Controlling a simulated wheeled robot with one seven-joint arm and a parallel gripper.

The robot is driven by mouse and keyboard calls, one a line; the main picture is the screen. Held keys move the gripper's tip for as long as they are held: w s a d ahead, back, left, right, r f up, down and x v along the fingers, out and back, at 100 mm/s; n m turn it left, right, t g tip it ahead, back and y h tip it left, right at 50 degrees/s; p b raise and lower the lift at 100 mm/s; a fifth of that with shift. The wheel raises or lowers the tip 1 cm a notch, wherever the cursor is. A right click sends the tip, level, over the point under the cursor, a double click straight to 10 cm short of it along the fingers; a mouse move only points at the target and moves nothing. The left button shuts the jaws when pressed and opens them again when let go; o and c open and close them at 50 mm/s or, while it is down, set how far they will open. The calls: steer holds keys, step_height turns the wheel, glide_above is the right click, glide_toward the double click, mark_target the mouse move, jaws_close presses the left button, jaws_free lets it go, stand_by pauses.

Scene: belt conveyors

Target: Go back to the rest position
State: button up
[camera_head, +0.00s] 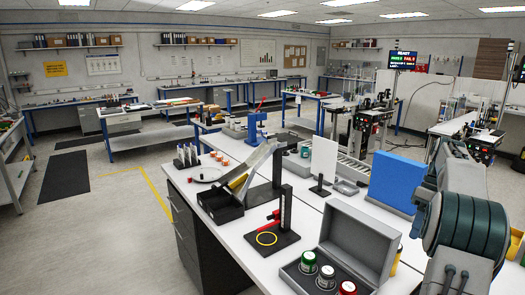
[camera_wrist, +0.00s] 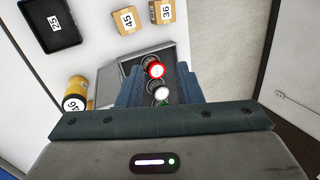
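My gripper (camera_wrist: 158,82) shows in the wrist view as two blue-grey fingers spread apart, with no object visibly held. It hangs over an open grey case (camera_wrist: 130,66). Between the fingers I see a red-capped jar (camera_wrist: 154,69) and a white-capped jar (camera_wrist: 162,93) in the case. In the head view the case (camera_head: 352,240) stands open at the table's front, with green (camera_head: 308,259), white (camera_head: 326,273) and red (camera_head: 347,287) lids in it. My arm fills the right edge there. My fingers cannot be made out in that view.
A yellow cylinder (camera_wrist: 76,92) stands beside the case. Two numbered cartons (camera_wrist: 126,21) (camera_wrist: 162,11) and a black tray (camera_wrist: 50,22) lie beyond. In the head view, a black stand with red clamp (camera_head: 273,238) and a blue block (camera_head: 396,181) are on the table. Open floor (camera_head: 100,235) lies left.

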steer(key=s+a+r+m+t+h+b, duration=0.1)
steer(key=s+a+h+b, duration=0.15)
steer(key=a, duration=0.75)
steer(key=s+a+m+t+h+b, duration=0.15)
steer(key=s+a, duration=0.25)
steer(key=a, duration=0.6)
steer(key=s+a+f+m+t, duration=0.1)
steer(key=s+a+f+t, duration=0.1)
steer(key=s+a+f, duration=0.2)
steer(key=s+a+f+m+t+b, duration=0.1)
steer(key=s+a+f, duration=0.4)
steer(key=s, duration=0.5)
steer(key=shift+s+a+f+m+t, duration=0.35)
steer(key=shift+a+t, duration=0.1)
steer(key=shift+a, duration=0.4)
